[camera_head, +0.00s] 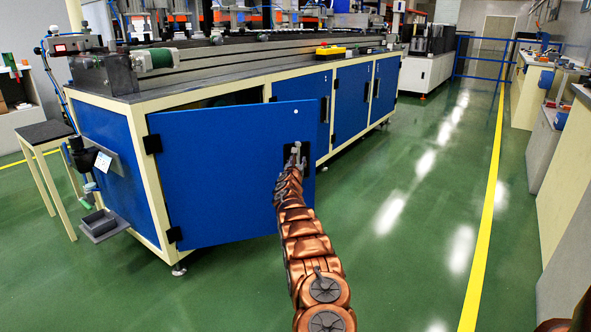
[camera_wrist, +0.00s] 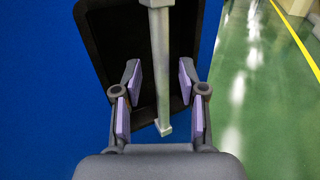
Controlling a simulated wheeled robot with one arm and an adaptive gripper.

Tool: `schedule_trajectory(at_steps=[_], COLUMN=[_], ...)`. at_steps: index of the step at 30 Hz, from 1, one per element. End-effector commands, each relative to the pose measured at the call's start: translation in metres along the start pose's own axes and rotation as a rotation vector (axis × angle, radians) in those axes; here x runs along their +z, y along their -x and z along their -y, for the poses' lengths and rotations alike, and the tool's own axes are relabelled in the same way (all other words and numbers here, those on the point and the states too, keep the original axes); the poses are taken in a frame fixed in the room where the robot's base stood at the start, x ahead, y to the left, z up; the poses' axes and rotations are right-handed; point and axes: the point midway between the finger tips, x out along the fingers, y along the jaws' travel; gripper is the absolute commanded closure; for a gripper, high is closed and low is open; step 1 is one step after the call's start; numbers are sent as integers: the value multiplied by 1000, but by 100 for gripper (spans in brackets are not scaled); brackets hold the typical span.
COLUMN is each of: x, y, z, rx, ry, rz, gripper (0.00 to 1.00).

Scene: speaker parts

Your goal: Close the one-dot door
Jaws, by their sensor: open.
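The one-dot door (camera_head: 220,180) is blue, with a single white dot near its top right corner. It stands ajar, hinged on its left side, with a dark gap into the cabinet above it. My gripper (camera_head: 297,155) is at the door's right side, in front of its dark handle recess. In the wrist view, a pale metal handle bar (camera_wrist: 160,70) stands in the black recess (camera_wrist: 105,40) of the blue door (camera_wrist: 40,90). My gripper (camera_wrist: 158,90) is open, with one finger on each side of the bar; I see gaps between the pads and the bar.
The long machine cabinet (camera_head: 140,110) has more blue doors (camera_head: 353,95) to the right, which look shut. A stool (camera_head: 50,150) and a small grey tray (camera_head: 103,225) are at the left. The green floor (camera_head: 410,200) to the right is clear.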

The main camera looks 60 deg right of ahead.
Motion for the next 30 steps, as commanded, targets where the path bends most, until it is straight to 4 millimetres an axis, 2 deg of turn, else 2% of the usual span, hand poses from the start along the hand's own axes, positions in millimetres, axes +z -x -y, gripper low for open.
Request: schedule_trajectory(at_steps=[30], x=[-2], y=[57], z=[0], rx=[2], ry=[9], rz=[0], gripper=[59])
